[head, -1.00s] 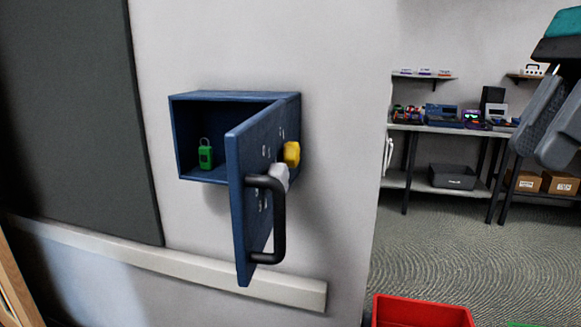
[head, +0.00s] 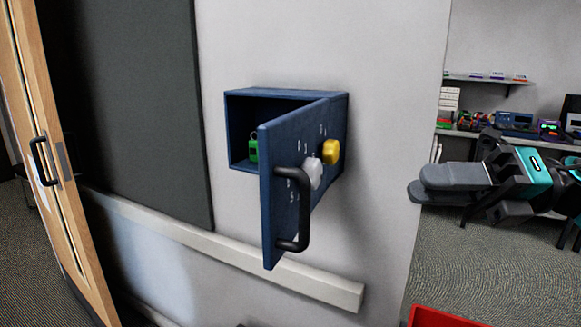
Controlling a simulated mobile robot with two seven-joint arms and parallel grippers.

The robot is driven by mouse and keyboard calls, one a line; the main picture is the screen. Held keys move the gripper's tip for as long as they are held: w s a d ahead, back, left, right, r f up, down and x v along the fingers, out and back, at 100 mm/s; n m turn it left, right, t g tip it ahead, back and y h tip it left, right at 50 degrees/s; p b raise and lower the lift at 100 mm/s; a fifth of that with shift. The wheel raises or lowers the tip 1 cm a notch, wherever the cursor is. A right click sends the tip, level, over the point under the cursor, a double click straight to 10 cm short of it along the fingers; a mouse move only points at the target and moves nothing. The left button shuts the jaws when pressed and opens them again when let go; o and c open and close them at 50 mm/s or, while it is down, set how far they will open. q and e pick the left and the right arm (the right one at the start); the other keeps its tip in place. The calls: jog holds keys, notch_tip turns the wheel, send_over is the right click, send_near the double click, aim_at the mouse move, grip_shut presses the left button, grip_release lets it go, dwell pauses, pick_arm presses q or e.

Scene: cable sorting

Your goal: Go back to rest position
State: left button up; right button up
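My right gripper (head: 415,188) comes in from the right edge, pointing left. Its two grey fingers lie one partly over the other from this side, so any gap between them is hidden; I see nothing held. It is in front of the far room, to the right of the blue wall cabinet (head: 238,94) and apart from it. My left gripper is not in view.
The cabinet's blue door (head: 272,220) stands open toward me, with a black handle (head: 304,210) and yellow and white knobs. A green padlock (head: 253,151) is inside. A red bin (head: 440,317) is at the bottom right. A wooden door (head: 60,220) stands left.

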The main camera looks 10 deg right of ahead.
jog(key=w+d+f+m+t+h, duration=0.1)
jog(key=w+f+m+t+h, duration=0.35)
jog(key=f+m+t, duration=0.6)
jog(key=w+f+m+t+h, duration=0.3)
jog(key=f+m+t+h, duration=0.25)
jog(key=f+m, duration=1)
jog(key=s+a+f+m+g+h, duration=0.3)
jog(key=s+f+m, duration=0.3)
jog(key=f, duration=0.5)
jog(key=s+a+f+m+g+h, duration=0.3)
jog(key=s+f+m, duration=0.4)
jog(key=f, duration=0.3)
jog(key=shift+s+a+f+g, duration=0.45)
jog(key=shift+a+g, duration=0.3)
jog(key=shift+g, duration=0.25)
jog(key=shift+r, duration=0.1)
